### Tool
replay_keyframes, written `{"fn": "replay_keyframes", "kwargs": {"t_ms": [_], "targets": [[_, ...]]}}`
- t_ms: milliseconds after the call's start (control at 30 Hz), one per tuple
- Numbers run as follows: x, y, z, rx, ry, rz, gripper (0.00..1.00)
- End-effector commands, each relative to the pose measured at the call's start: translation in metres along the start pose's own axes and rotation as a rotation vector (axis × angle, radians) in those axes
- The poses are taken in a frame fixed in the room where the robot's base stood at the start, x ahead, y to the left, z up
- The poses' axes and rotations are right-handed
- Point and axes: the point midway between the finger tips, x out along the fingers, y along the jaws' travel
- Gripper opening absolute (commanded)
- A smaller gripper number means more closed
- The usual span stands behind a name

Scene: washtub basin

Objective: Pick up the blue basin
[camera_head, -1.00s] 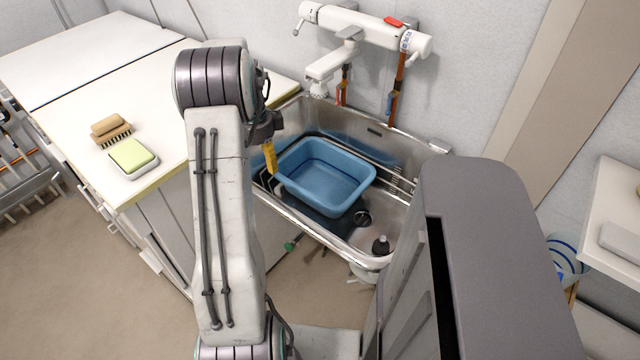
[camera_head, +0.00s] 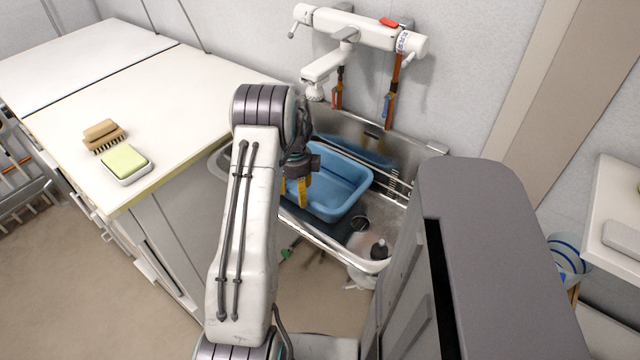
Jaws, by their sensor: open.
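The blue basin (camera_head: 347,181) sits upright inside the metal sink (camera_head: 397,187), toward its left part. My arm hides the basin's left side. My gripper (camera_head: 293,192), with yellow fingers, is at the basin's near left rim. The fingers point down and are apart, and nothing shows held between them. I cannot tell whether a finger is inside the basin or touching its rim.
A white faucet (camera_head: 345,45) hangs on the wall above the sink's back. The counter (camera_head: 150,80) at left holds a brush (camera_head: 104,136) and a sponge on a dish (camera_head: 125,163).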

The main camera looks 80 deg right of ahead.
Motion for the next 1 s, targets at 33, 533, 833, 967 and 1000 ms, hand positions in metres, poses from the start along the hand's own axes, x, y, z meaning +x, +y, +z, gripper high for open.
{"fn": "replay_keyframes", "kwargs": {"t_ms": [33, 533, 833, 967, 1000], "targets": [[0.006, 0.000, 0.000, 0.000, 0.000, 0.000, 0.60], [0.018, -0.001, 0.000, -0.001, -0.001, -0.002, 0.59], [0.018, -0.001, 0.000, -0.001, -0.001, -0.002, 0.33], [0.018, -0.001, 0.000, -0.001, -0.001, -0.002, 0.21], [0.018, -0.001, 0.000, -0.001, -0.001, -0.002, 0.17]]}}
